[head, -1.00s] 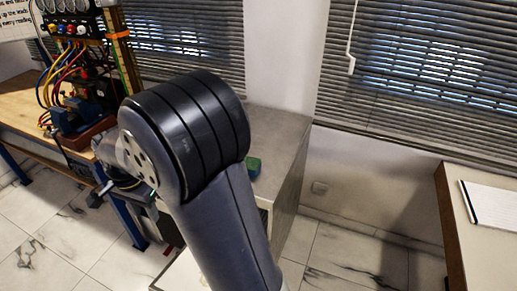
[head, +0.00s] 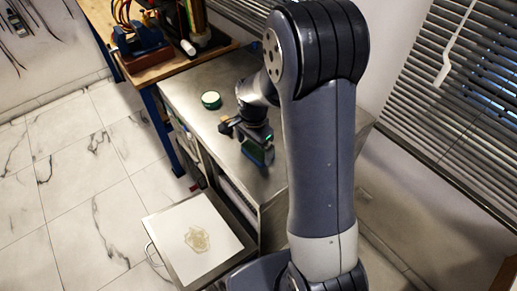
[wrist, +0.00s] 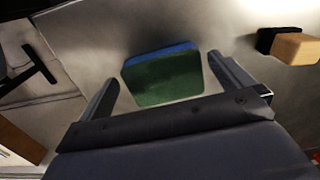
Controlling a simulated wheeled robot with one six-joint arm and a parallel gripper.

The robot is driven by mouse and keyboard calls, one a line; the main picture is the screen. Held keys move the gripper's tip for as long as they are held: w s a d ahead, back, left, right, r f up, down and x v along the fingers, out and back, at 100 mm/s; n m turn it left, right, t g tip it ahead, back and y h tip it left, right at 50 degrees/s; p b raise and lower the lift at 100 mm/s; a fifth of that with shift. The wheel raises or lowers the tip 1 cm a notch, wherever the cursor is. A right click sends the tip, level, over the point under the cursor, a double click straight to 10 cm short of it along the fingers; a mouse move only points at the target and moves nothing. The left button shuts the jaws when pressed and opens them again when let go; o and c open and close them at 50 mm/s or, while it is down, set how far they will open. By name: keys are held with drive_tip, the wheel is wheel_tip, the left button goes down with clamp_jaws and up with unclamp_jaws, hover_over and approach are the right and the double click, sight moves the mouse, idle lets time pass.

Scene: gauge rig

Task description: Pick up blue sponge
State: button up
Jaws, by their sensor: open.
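The sponge (wrist: 163,76) lies on the grey metal top, with a large green face and a blue strip along its far side. In the head view the sponge (head: 257,153) shows just below and beside my gripper (head: 246,131), partly hidden by it. In the wrist view my gripper (wrist: 162,72) is open, with one finger on each side of the sponge and a gap left at both. I cannot tell whether the fingers are down at the sponge's height.
A round green-and-white item (head: 211,100) stands on the metal bench (head: 190,88) left of my gripper. A wooden block with a dark part (wrist: 295,47) is at the wrist view's right. A white board with a brown stain (head: 197,240) sits low in front. Window blinds are at right.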

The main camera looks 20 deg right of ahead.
sight(253, 151)
drive_tip(key=shift+a+f, duration=0.15)
drive_tip(key=shift+f, duration=0.75)
drive_tip(key=c, duration=0.8)
drive_tip(key=shift+r, duration=0.1)
wheel_tip(253, 151, up, 10)
drive_tip(key=shift+b, duration=0.3)
drive_tip(key=o, duration=0.4)
drive_tip(key=c, duration=0.3)
